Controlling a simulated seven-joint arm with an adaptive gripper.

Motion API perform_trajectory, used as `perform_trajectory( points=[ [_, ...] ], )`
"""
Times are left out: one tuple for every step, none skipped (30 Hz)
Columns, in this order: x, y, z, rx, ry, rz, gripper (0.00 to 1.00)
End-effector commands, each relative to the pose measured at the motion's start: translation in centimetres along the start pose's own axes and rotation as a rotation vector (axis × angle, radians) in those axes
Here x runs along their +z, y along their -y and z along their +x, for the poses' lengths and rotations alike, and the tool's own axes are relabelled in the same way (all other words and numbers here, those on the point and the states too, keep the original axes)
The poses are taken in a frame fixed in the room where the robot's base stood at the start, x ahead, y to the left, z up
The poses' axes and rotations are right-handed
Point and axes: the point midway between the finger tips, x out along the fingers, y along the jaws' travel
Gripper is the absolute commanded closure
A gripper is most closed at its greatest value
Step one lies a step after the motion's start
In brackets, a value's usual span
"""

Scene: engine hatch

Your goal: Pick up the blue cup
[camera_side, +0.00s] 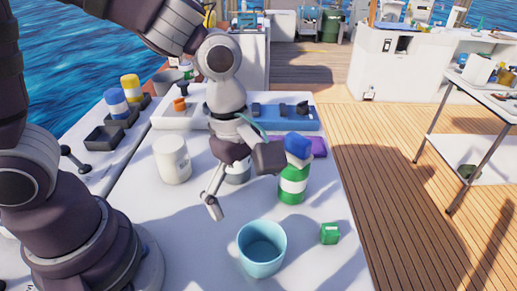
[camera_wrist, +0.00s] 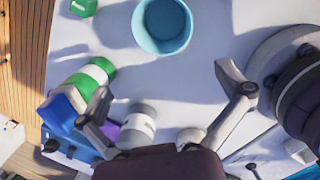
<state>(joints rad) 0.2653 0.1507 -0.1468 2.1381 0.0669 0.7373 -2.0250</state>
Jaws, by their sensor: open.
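The light blue cup (camera_side: 262,250) stands upright on the white hatch top near the front, with its open mouth facing up. It also shows at the top of the wrist view (camera_wrist: 162,27), where its upper edge reaches the frame border. My gripper (camera_side: 240,183) is above the hatch, behind the cup in the side view. Its two fingers are spread wide and empty, and they also show in the wrist view (camera_wrist: 168,92). The cup lies beyond the fingertips there, apart from both.
A green and white bottle with a blue cap (camera_side: 293,180) stands right of my gripper. A white mug (camera_side: 172,158) stands left, and a grey-white can (camera_side: 237,174) is partly hidden behind the gripper. A small green block (camera_side: 330,233) lies right of the cup. The hatch left of the cup is clear.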

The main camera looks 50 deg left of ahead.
Motion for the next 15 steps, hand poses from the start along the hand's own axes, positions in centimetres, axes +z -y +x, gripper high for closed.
perform_trajectory(
  points=[
    [0.5,0.2,0.8,-0.028,0.001,-0.073,0.0],
    [0.8,0.3,1.1,-0.038,0.002,-0.115,0.0],
    [1.1,0.4,1.5,-0.047,0.003,-0.157,0.0],
    [1.2,0.4,1.8,-0.053,0.002,-0.178,0.0],
    [1.2,0.5,2.2,-0.058,0.001,-0.192,0.0],
    [1.3,0.6,2.9,-0.062,0.0,-0.203,0.0],
    [1.3,0.6,3.5,-0.063,0.0,-0.205,0.0],
    [1.3,0.7,4.2,-0.063,-0.001,-0.204,0.0],
    [1.3,0.8,4.9,-0.063,-0.001,-0.203,0.0],
    [1.3,0.8,5.5,-0.062,0.0,-0.203,0.0],
    [1.3,0.8,5.9,-0.062,0.0,-0.203,0.0],
    [1.3,0.8,6.4,-0.061,0.0,-0.203,0.0],
    [1.3,0.8,6.7,-0.059,0.0,-0.203,0.0],
    [1.3,0.8,7.0,-0.059,0.0,-0.202,0.0],
    [1.4,0.8,7.5,-0.059,0.0,-0.202,0.0]
  ],
)
